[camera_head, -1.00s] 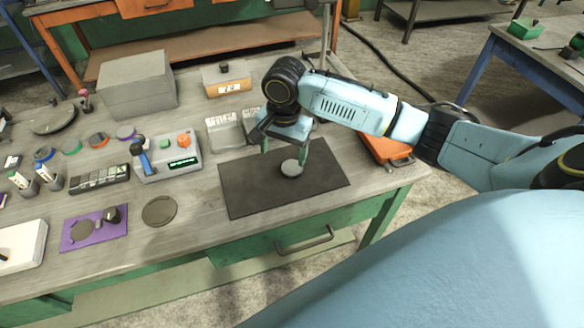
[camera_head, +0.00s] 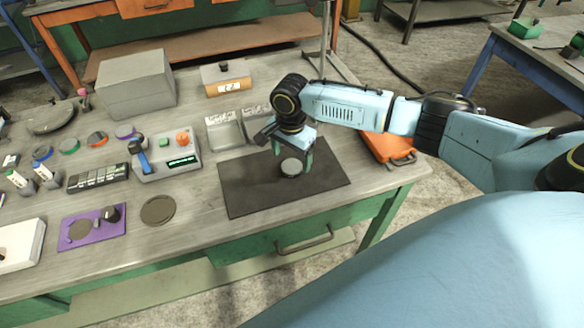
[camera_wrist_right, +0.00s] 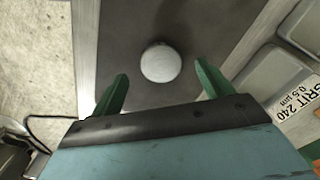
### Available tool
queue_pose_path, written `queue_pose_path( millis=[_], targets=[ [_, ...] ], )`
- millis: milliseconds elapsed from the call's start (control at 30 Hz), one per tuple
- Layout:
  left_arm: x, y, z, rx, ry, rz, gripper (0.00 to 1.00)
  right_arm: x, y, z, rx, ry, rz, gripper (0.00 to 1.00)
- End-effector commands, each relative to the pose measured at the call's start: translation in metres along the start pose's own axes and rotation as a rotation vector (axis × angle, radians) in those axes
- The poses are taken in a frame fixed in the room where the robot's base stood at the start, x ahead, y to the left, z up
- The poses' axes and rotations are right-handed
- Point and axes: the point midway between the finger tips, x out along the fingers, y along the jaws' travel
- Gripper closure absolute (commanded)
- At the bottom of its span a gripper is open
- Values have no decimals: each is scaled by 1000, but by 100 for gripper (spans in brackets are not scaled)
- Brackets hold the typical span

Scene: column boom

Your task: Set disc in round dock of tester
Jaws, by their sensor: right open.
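A light grey disc (camera_head: 291,167) lies on the dark mat (camera_head: 245,188) at the front right of the bench. It also shows in the right wrist view (camera_wrist_right: 160,63), centred between the fingers. My right gripper (camera_head: 292,156) is open, pointing down over the disc, with a green finger to either side. In the right wrist view my right gripper (camera_wrist_right: 163,72) appears empty. I cannot tell its exact height above the mat. The grey tester (camera_head: 178,166), with a green display, orange knob and blue lever, stands left of the mat. I cannot make out its round dock clearly. My left gripper is out of view.
Grey trays (camera_head: 226,133) stand behind the mat, and an orange case (camera_head: 388,147) lies to its right. A dark round plate (camera_head: 158,210) and a purple board (camera_head: 93,228) lie to the left. The bench between the tester and mat is mostly clear.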

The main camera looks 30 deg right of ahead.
Motion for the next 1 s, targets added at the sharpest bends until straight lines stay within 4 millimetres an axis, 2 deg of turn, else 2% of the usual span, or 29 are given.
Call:
queue_pose_path(
  millis=[100,200,467,567,900,1000],
  targets=[
    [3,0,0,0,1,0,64,20,0,0,1,0,3,21],
    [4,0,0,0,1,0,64,30,0,0,0,0,2,21],
    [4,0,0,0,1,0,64,33,0,0,0,0,0,21],
    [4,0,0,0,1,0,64,33,0,0,0,0,0,32],
    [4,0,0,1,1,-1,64,33,0,0,0,0,1,76],
    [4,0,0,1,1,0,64,32,0,0,0,0,-1,86]
  ],
)
